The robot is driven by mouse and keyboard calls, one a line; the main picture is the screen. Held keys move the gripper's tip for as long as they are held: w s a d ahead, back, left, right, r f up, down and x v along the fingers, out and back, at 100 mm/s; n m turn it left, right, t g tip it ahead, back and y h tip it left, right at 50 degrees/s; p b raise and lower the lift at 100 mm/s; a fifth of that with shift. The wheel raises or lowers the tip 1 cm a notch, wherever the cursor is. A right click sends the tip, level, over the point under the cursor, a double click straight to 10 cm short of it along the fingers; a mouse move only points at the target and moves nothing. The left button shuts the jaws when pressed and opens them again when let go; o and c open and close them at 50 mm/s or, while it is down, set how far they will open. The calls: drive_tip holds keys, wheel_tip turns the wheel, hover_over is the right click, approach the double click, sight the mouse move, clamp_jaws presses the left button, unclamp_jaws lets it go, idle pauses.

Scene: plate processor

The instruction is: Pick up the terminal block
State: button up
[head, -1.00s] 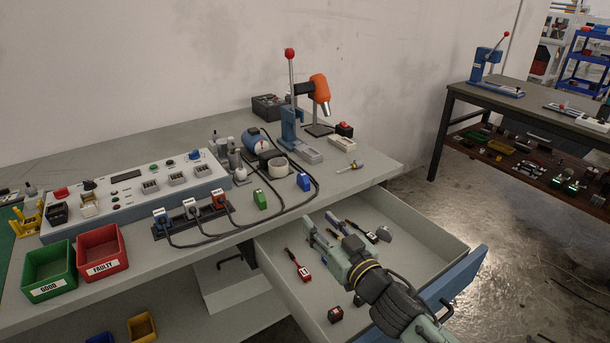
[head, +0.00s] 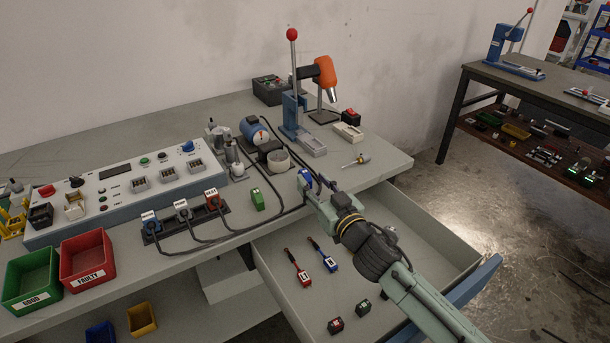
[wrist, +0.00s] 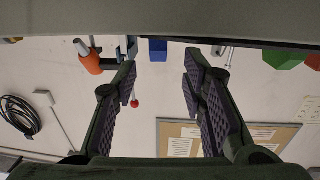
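Two small blocks that could be the terminal block stand on the workbench: a blue block (head: 305,177) and a green block (head: 258,199). My gripper (head: 318,187) is at the bench's front edge, right by the blue block and partly over it in the head view. In the wrist view, which looks upside down, my gripper (wrist: 160,85) is open and empty, its two dark fingers wide apart. The blue block (wrist: 158,50) shows between them near the top, and the green block (wrist: 285,58) shows farther right. I cannot tell whether a finger touches the blue block.
The open drawer (head: 400,225) lies below my arm, holding red and blue tools and small dark blocks. Black cables (head: 285,211) run across the bench near the blocks. A blue press (head: 292,115) and a screwdriver-like tool (head: 356,162) stand or lie behind.

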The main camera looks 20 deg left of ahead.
sight(306, 173)
drive_tip(key=p+x, duration=0.2)
drive_tip(key=x, duration=0.2)
drive_tip(key=shift+r, duration=0.1)
drive_tip(key=shift+w+a, duration=0.35)
drive_tip(key=shift+w, duration=0.05)
drive_tip(key=shift+c, duration=0.5)
clamp_jaws()
